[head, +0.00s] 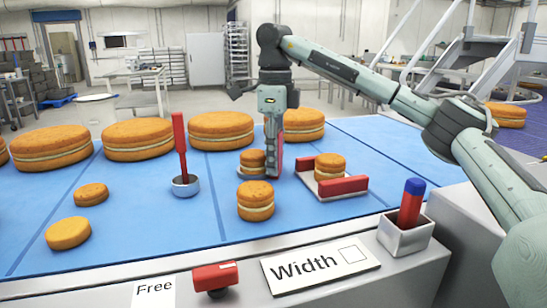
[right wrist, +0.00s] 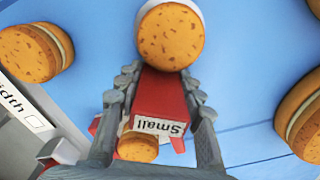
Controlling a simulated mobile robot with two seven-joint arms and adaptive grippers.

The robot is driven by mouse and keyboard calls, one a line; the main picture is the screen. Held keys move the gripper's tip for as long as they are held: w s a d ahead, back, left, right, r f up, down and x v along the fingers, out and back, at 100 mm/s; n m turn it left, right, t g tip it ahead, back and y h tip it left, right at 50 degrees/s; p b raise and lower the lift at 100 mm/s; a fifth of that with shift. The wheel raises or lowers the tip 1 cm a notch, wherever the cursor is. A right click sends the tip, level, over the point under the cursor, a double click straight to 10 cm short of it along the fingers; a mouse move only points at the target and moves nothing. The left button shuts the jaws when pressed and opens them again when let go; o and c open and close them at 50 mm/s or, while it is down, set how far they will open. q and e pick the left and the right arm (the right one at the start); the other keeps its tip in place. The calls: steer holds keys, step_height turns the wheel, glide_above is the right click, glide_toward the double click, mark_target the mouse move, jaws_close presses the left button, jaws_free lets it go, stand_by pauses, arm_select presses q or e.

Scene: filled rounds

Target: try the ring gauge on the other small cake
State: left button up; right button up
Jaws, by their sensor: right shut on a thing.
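My right gripper (head: 273,160) is shut on the upright red handle of the ring gauge (head: 280,155). In the right wrist view, the handle (right wrist: 160,92) with a "Small" label is between the fingers (right wrist: 160,125). A small cake (head: 253,162) stands just left of the handle. A pale rim shows at its base, seemingly the gauge's ring around it; the wrist view shows this cake (right wrist: 170,38) with a pale edge too. Another small cake (head: 256,200) stands apart in front. My left gripper is not in view.
A metal ring with an upright red handle (head: 181,135) stands left. A tray with red blocks (head: 342,185) holds a cake (head: 330,167). Large cakes (head: 222,130) line the back. Two low cakes (head: 68,233) lie left. A box (head: 405,238) and "Width" sign (head: 320,264) are in front.

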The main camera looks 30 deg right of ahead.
steer(key=shift+r+p, duration=1.25)
steer(key=shift+r, duration=3.65)
